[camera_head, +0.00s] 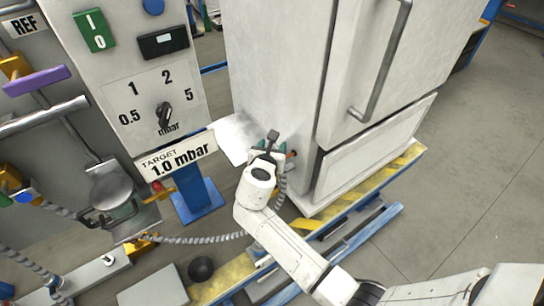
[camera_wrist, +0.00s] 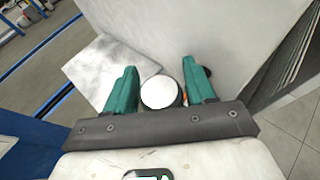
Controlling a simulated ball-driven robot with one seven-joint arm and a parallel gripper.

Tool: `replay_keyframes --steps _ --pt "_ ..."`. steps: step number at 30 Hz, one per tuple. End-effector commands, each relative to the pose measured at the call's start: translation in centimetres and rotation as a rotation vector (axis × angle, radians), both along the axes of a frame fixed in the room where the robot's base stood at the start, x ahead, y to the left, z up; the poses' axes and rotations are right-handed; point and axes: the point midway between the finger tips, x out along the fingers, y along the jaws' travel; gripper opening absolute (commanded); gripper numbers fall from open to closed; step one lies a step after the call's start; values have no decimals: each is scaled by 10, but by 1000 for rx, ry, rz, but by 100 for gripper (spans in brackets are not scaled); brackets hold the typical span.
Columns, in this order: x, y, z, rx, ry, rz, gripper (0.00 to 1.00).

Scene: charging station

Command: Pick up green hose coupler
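My gripper (camera_head: 270,146) is at the left side of the white cabinet, pointing down and away, with teal fingers. In the wrist view the two fingers (camera_wrist: 160,88) stand apart on either side of a round, white-topped piece (camera_wrist: 161,92). I cannot tell whether they touch it. A small orange bit (camera_wrist: 184,95) shows beside it. A grey ribbed hose (camera_head: 281,186) runs up close to my gripper in the head view. No green coupler can be made out for certain there; my wrist and fingers hide much of that spot. A small green part (camera_head: 5,200) shows at the far left edge.
The white cabinet (camera_head: 275,70) with a bar handle (camera_head: 383,60) stands close on the right, on a yellow-and-black striped base. A control panel (camera_head: 130,75) with a dial and a "1.0 mbar" sign (camera_head: 178,157) is at left. A hose (camera_head: 200,240) crosses below. Floor at right is clear.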

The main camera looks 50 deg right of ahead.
Motion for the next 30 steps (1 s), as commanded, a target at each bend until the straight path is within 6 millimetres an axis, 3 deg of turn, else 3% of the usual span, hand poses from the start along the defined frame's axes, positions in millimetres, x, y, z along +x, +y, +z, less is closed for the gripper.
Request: replay_keyframes --steps 15,23,30 --pt "0 0 0 0 0 1 6" --pt "0 1 3 1 -1 1 6" --pt "1 1 42 -1 -6 0 6"
